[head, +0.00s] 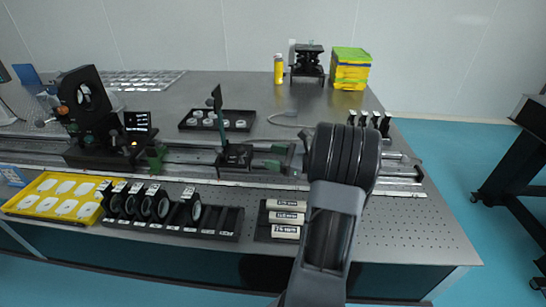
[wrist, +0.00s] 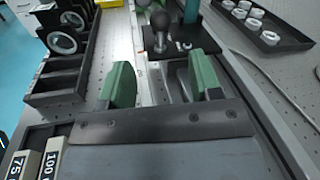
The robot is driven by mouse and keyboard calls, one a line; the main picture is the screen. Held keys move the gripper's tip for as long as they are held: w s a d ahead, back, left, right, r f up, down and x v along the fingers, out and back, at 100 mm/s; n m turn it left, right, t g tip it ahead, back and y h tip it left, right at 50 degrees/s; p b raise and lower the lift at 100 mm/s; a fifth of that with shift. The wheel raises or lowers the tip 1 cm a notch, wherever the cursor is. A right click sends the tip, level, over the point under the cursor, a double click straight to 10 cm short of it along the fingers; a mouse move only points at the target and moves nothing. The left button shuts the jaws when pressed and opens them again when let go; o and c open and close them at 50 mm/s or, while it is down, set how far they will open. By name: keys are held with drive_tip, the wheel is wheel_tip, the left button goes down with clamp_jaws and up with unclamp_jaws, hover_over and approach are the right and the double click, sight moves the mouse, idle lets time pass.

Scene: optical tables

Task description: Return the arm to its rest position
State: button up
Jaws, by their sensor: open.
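My gripper (wrist: 162,82) shows in the wrist view with its two green fingers apart and nothing between them. It points along the optical rail (wrist: 262,105), above the table. In the head view my dark arm reaches up in front of the right part of the table and hides part of the rail. Beyond the fingers, in the wrist view, stands a post with a dark ball-shaped knob (wrist: 160,22). I cannot tell the exact gap between it and the fingertips.
A black lens rack (head: 220,222) and a label-block holder (head: 262,234) lie near the front edge. A black tray of small white parts (head: 186,125) is behind the rail. A yellow tray (head: 24,206) lies left.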

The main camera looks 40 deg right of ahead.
drive_tip(key=s+a+r+n+g+h+p, duration=0.1)
drive_tip(key=s+a+r+n+g+p, duration=0.2)
drive_tip(key=a+n+g, duration=0.55)
drive_tip(key=s+a+r+n+g+h+p, duration=0.1)
drive_tip(key=s+a+r+n+g+p, duration=0.25)
drive_tip(key=a, duration=0.85)
drive_tip(key=s+a+r+n+h+p, duration=0.1)
drive_tip(key=s+r+n+h+p, duration=0.1)
drive_tip(key=n, duration=0.5)
drive_tip(key=s+a+r+n+t+h+p, duration=0.1)
drive_tip(key=s+r+n+h+p, duration=0.1)
drive_tip(key=s+n+h, duration=0.3)
drive_tip(key=shift+s+a+n+h+p, duration=0.3)
drive_tip(key=shift+n+h+p, duration=0.5)
drive_tip(key=shift+n, duration=0.6)
drive_tip(key=shift+w, duration=0.1)
